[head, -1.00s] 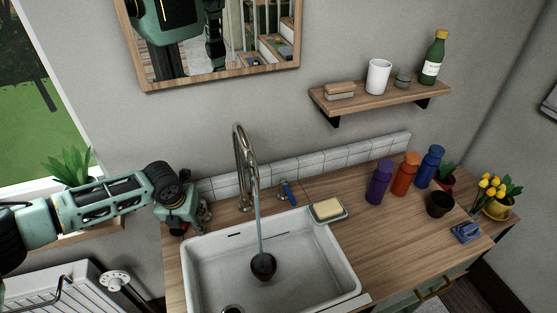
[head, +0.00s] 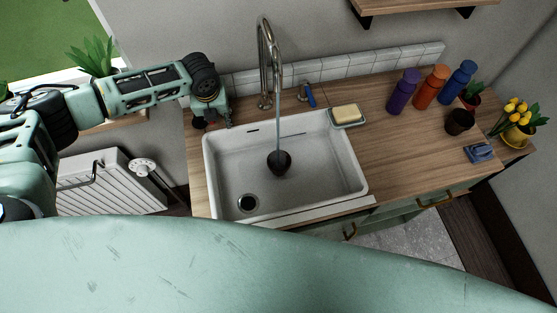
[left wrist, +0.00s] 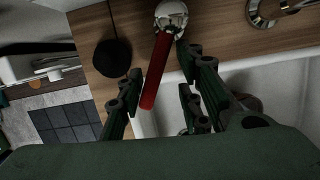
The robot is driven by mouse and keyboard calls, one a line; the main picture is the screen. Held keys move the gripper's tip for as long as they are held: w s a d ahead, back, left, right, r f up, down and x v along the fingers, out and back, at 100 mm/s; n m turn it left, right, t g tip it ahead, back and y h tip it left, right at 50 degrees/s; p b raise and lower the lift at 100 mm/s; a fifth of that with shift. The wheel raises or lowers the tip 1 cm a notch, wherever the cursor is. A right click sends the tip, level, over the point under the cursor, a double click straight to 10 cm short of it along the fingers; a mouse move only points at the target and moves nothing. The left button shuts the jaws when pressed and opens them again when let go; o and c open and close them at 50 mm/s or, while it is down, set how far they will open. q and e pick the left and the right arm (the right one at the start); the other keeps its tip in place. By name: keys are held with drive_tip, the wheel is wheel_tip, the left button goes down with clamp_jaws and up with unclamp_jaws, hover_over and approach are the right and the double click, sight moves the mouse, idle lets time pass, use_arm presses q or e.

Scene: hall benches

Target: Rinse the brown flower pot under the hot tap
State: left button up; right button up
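A dark brown pot (head: 279,164) sits in the white sink (head: 360,186), under a thin stream of water from the tall chrome spout (head: 264,62). A blue tap lever (head: 309,95) stands right of the spout. My left gripper (head: 212,118) is at the sink's back left corner and hides what is there in the head view. In the left wrist view its fingers (left wrist: 162,78) are open on both sides of a red tap lever (left wrist: 157,70) with a chrome base. I cannot tell whether they touch it. My right gripper is not in view.
Another dark brown pot (head: 459,121) stands on the wooden counter (head: 400,158), near purple, orange and blue bottles. A soap dish (head: 348,116) sits at the sink's back right corner. A dark round object (left wrist: 113,58) lies beside the red lever. A radiator (head: 105,182) is at left.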

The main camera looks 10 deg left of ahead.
use_arm(q)
drive_tip(key=shift+d+r+n, duration=0.15)
drive_tip(key=shift+d+n, duration=0.25)
drive_tip(key=shift+n, duration=0.1)
drive_tip(key=shift+d+f+n, duration=0.1)
drive_tip(key=shift+f+n, duration=0.1)
drive_tip(key=shift+n, duration=0.1)
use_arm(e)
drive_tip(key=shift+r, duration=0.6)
use_arm(q)
drive_tip(key=shift+p, duration=0.3)
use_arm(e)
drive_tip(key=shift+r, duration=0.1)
